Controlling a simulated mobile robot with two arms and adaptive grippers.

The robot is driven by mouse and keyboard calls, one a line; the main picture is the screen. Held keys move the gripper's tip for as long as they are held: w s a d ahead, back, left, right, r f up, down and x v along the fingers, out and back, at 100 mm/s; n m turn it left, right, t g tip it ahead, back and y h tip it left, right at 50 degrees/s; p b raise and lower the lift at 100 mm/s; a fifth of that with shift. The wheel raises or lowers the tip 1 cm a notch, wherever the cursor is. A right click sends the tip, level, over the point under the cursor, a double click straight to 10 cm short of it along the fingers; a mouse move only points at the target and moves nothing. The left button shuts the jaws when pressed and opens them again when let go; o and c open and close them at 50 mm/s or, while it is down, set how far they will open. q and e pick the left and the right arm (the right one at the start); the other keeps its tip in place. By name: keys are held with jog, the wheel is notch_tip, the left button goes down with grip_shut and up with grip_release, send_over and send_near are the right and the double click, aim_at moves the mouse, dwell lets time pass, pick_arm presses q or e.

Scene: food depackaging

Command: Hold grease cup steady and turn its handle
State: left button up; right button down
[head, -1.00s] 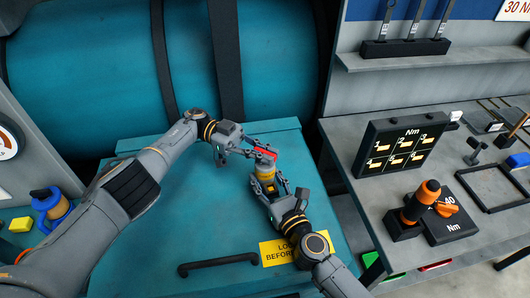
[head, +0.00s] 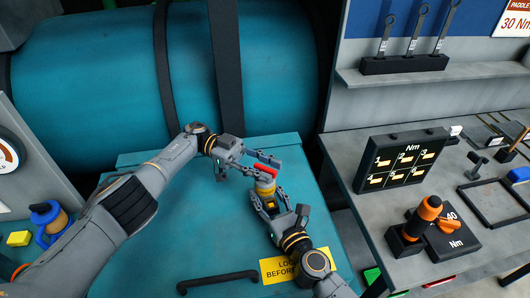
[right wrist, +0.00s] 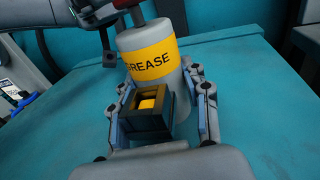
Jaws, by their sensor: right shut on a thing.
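The grease cup (right wrist: 181,81), grey with a yellow GREASE band, stands upright on the teal surface. It also shows in the head view (head: 265,187). My right gripper (head: 268,203) is shut on its lower body, one finger on each side. The red handle (head: 264,172) sits on top of the cup; only a bit of it shows at the top of the right wrist view. My left gripper (head: 259,165) is at the handle, its fingers apart on either side of it. Whether they touch the handle is hard to see.
The teal housing (head: 150,230) has a black bar handle (head: 218,281) and a yellow label (head: 281,269) near its front. A grey bench (head: 472,262) at right holds a torque board (head: 402,159) and an orange-black tool (head: 424,215). A large strapped teal drum (head: 90,70) stands behind.

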aim_at(265, 167)
pick_arm(q)
notch_tip(265, 167, up, 9)
jog(key=shift+r, duration=0.2)
dwell(0.3)
jog(key=shift+s+r+y, duration=0.25)
jog(key=shift+r+y, duration=0.05)
jog(key=shift+y, duration=0.8)
jog(key=shift+s+r+m+t+y, duration=0.1)
jog(key=shift+m+t+y, duration=0.25)
jog(key=shift+y, duration=0.55)
jog(key=shift+a+r+t+y, duration=0.1)
jog(key=shift+a+t+y, duration=0.2)
jog(key=shift+t+y, duration=0.5)
jog(key=w+a+r+n+t+y, duration=0.1)
jog(key=w+a+r+t+y, duration=0.1)
jog(key=w+a+t+y, duration=0.25)
jog(key=shift+y, duration=0.75)
jog(key=x, duration=0.4)
jog(key=s+x, duration=0.1)
jog(key=x, duration=0.7)
jog(key=shift+s+d+r, duration=0.15)
jog(key=shift+s+d, duration=0.05)
